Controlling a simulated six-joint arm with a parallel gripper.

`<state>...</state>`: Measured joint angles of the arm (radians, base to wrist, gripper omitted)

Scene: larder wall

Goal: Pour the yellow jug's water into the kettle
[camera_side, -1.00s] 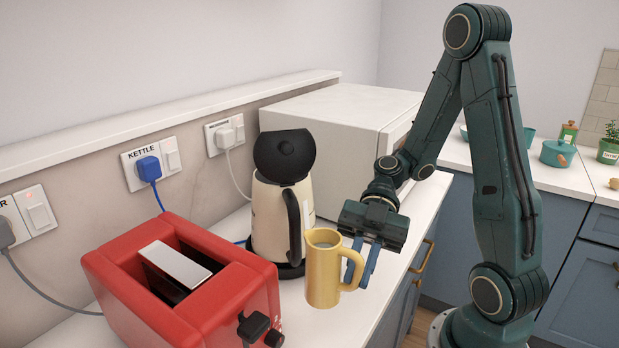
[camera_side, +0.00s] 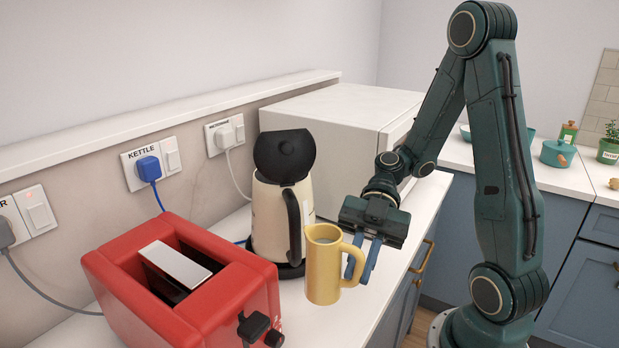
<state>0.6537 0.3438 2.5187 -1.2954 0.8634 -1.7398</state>
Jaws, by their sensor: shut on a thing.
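The yellow jug (camera_side: 324,270) is upright in front of the kettle, at the right of the red toaster. Its handle points right, and the water level inside is hard to make out. My gripper (camera_side: 361,262) is shut on the jug's handle, with blue fingers around it. I cannot tell whether the jug's base touches the counter. The cream kettle (camera_side: 268,220) stands on its dark base with its black lid (camera_side: 284,155) raised open. Its black handle faces the jug, and the jug hides a small part of the kettle's lower right side.
A red toaster (camera_side: 190,285) stands close at the left front. A white microwave (camera_side: 345,125) is behind the kettle. A blue plug (camera_side: 149,170) sits in the socket labelled KETTLE. The counter's front edge (camera_side: 405,275) lies just right of the jug.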

